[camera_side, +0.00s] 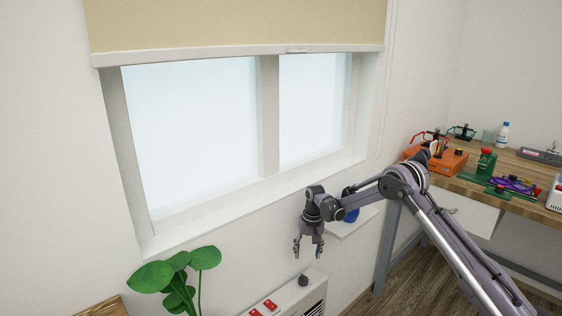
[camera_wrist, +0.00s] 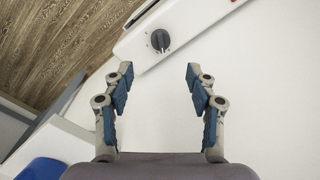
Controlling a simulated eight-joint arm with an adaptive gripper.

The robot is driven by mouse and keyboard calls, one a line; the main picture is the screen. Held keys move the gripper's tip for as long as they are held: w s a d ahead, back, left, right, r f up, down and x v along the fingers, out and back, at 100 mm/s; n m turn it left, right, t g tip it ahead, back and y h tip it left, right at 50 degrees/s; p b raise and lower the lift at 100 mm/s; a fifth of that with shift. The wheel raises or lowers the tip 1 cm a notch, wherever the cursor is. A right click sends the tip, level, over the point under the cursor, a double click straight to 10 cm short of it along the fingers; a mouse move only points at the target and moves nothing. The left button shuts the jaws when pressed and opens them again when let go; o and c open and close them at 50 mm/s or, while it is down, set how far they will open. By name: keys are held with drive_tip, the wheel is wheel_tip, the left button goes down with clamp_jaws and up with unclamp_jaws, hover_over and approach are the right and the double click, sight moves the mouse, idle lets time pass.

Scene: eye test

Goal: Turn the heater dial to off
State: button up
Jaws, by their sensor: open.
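The heater (camera_side: 290,300) is a white unit below the window, at the bottom of the side view, with two red switches on top. Its dark dial (camera_side: 303,281) stands on the top near the right end. In the wrist view the round dial (camera_wrist: 160,40) shows a light pointer mark, on the white heater top (camera_wrist: 190,22). I cannot read any label around it. My gripper (camera_side: 308,252) points down above the heater, apart from the dial. In the wrist view its fingers (camera_wrist: 158,75) are wide apart with nothing between them, and the dial lies beyond the fingertips.
A small white shelf (camera_side: 352,224) with a blue object (camera_side: 350,208) is close behind my wrist. A green plant (camera_side: 176,278) stands left of the heater. A cluttered workbench (camera_side: 455,182) is at the right. The window sill (camera_side: 250,207) juts out above the heater.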

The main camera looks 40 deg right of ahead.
drive_tip(key=m+t+h, duration=0.2)
drive_tip(key=m+h, duration=0.2)
drive_tip(key=m, duration=0.1)
approach(303, 278)
drive_tip(key=x, duration=0.9)
drive_tip(key=shift+d+f, duration=0.2)
drive_tip(key=shift+f, duration=0.15)
drive_tip(key=c, duration=1.1)
